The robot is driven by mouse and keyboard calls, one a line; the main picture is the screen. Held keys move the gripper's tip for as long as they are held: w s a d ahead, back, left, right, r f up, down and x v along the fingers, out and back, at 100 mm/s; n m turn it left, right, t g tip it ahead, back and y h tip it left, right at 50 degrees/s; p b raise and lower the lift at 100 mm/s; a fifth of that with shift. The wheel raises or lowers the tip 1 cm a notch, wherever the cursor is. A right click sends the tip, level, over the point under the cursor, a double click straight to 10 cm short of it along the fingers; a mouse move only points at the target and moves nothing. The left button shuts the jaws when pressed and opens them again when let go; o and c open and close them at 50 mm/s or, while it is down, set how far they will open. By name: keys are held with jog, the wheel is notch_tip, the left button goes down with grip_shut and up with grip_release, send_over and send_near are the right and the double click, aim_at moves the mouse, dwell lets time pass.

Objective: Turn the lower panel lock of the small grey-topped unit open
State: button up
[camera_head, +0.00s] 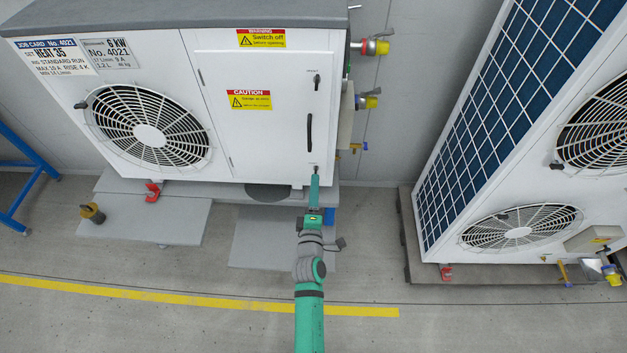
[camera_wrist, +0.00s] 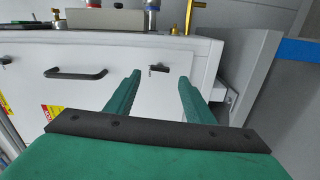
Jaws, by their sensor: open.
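The small grey-topped unit (camera_head: 180,20) stands at the upper left in the head view, with a white front panel (camera_head: 265,140). Its lower panel lock (camera_head: 316,169) is a small dark piece near the panel's bottom right corner. In the wrist view the lower lock (camera_wrist: 158,69) shows as a dark latch just beyond and between my fingertips. My gripper (camera_head: 314,182) is just below and in front of that lock. In the wrist view my gripper (camera_wrist: 159,76) is open, with its two green fingers apart and nothing between them. I cannot tell whether the fingers touch the lock.
A black handle (camera_head: 309,132) and an upper lock (camera_head: 317,80) are higher on the same panel. A valve with a yellow cap (camera_head: 376,47) sticks out at the unit's right side. A taller unit (camera_head: 510,120) stands to the right. Free floor lies around the yellow line (camera_head: 200,296).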

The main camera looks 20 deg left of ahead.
jog(key=v, duration=0.6)
jog(key=shift+s, duration=0.1)
dwell(0.3)
jog(key=s+d+f+m+g+h, duration=0.1)
jog(key=s+d+m, duration=0.4)
jog(key=s, duration=0.5)
jog(key=s+d+m+h, duration=0.1)
jog(key=s+d+m, duration=0.4)
jog(key=s, duration=0.4)
jog(key=s+d+r+m+h, duration=0.1)
jog(key=s+d+r+m, duration=0.1)
jog(key=s, duration=0.3)
jog(key=s+d+r+m+h, duration=0.1)
jog(key=s+d+r+m, duration=0.1)
jog(key=s+r+m, duration=0.1)
jog(key=s+d+r+m+g+h, duration=0.1)
jog(key=s+d+r+m, duration=0.1)
jog(key=s+m, duration=0.3)
jog(key=shift+r+v, duration=0.25)
jog(key=shift+v, duration=0.85)
jog(key=shift+c, duration=0.5)
